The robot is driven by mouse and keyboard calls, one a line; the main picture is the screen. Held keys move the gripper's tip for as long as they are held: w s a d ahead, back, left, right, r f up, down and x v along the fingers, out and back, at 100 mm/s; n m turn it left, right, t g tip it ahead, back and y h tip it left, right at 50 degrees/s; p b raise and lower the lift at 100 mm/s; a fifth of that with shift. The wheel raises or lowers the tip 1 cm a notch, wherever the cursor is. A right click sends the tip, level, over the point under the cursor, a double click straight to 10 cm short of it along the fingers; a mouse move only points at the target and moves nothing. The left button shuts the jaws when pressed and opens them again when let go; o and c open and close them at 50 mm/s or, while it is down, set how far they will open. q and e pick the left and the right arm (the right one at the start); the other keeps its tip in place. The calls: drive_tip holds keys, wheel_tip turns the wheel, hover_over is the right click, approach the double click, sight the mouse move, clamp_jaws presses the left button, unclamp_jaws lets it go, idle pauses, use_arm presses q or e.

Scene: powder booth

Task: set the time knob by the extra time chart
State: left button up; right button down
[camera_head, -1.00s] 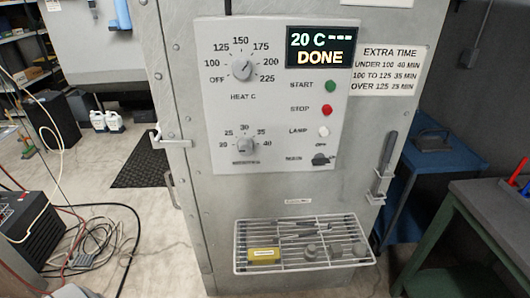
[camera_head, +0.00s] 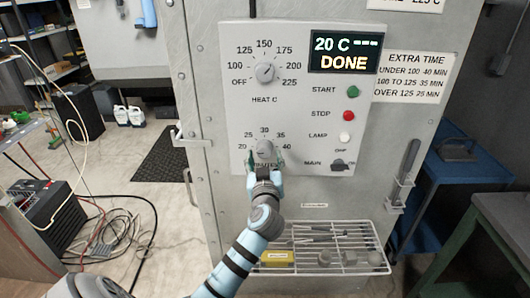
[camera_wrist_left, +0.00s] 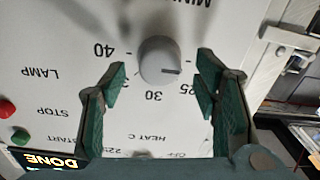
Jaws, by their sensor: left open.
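The time knob (camera_head: 264,147) is a grey dial low on the white control panel (camera_head: 240,110), with a scale from 20 to 40. In the left wrist view the knob (camera_wrist_left: 158,60) appears upside down, its dark mark pointing right, to the 20–25 side; the exact setting is unclear. My left gripper (camera_head: 265,160) is open, its green fingers on either side of the knob. The wrist view shows gaps between fingers (camera_wrist_left: 160,84) and knob. The extra time chart (camera_head: 414,77) reads under 100: 40 min, 100 to 125: 35 min, over 125: 25 min.
The heat knob (camera_head: 265,72) sits above, its pointer hard to read. The display (camera_head: 343,52) reads 20 C and DONE. Start (camera_head: 353,91), stop (camera_head: 348,116) and lamp are at right, above the main switch (camera_head: 339,165). A wire rack (camera_head: 350,262) hangs below.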

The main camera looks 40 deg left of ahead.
use_arm(q)
drive_tip(key=shift+x, duration=1.15)
drive_tip(key=shift+r, duration=0.1)
drive_tip(key=c, duration=1.1)
drive_tip(key=shift+c, duration=0.2)
